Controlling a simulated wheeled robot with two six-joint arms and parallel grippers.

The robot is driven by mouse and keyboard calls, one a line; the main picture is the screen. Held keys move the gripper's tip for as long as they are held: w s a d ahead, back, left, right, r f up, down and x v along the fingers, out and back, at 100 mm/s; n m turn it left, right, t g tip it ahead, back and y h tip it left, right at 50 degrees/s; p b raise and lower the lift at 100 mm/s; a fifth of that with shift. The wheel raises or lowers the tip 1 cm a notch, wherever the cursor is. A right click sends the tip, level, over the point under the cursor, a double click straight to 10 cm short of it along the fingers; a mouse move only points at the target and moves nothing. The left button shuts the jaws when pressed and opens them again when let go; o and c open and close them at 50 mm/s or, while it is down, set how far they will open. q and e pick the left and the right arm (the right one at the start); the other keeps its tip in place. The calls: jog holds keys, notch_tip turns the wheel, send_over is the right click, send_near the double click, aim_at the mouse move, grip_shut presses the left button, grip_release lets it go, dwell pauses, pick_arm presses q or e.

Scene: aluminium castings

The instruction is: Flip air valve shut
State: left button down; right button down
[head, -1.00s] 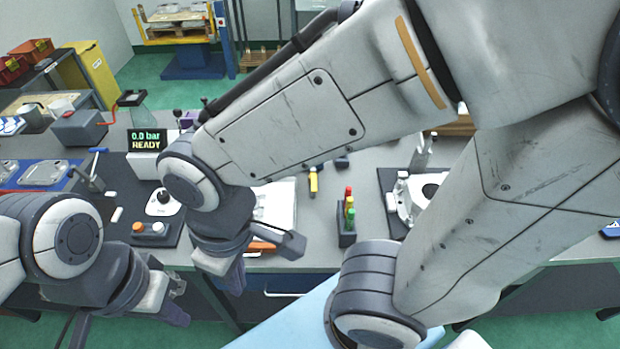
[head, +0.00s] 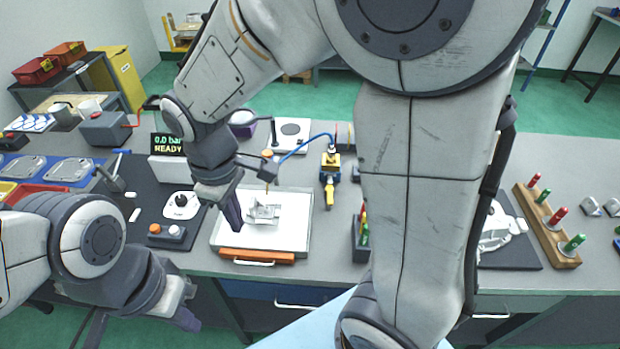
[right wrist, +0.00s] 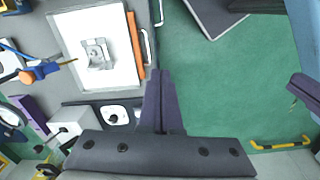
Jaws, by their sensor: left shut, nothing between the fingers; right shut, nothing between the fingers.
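What looks like the air valve (head: 331,168) is a yellow and dark fitting behind the tray's right side. A blue hose joins its top, and its yellow lever (head: 329,195) points toward the bench front. My right gripper (head: 237,222) is shut and empty, pointing down over the left part of a white tray, left of and apart from the valve. Its purple fingers also show in the right wrist view (right wrist: 160,80). My left gripper (head: 190,322) is shut and empty at lower left, in front of the bench edge. The valve is not clearly seen in the wrist view.
The white tray (head: 290,241) has an orange front and holds a grey casting (head: 264,211). An orange-topped nozzle (head: 268,168) hangs over it. My right arm covers much of the bench's right side.

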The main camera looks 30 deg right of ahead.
aim_at(330, 193)
jog(key=w+d+f+n, duration=0.1)
jog(key=w+d+f, duration=0.2)
jog(key=w+d, duration=0.2)
jog(key=w+d+f+n+g+h, duration=0.1)
jog(key=w+d+f, duration=0.3)
jog(key=d, duration=0.5)
jog(key=w+d+f+n+h, duration=0.1)
jog(key=w+d+f, duration=0.2)
jog(key=w+d, duration=0.4)
jog(key=shift+w+f, duration=0.35)
jog(key=shift+w, duration=0.1)
jog(key=shift+g, duration=0.3)
jog(key=p+x, duration=0.2)
jog(key=x, duration=0.7)
jog(key=shift+s+f+p, duration=0.15)
jog(key=shift+f+p, duration=0.2)
jog(key=shift+s+d+p, duration=0.3)
jog(key=shift+d+p, duration=0.1)
jog(key=shift+d, duration=0.2)
jog(key=shift+s+d+p, duration=0.3)
jog(key=shift+d+p, duration=0.05)
jog(key=shift+d, duration=0.2)
jog(key=shift+s+d+f, duration=0.15)
jog(key=shift+s+d, duration=0.2)
jog(key=shift+d, duration=0.25)
jog(key=shift+s+n, duration=0.15)
jog(key=shift+n, duration=0.15)
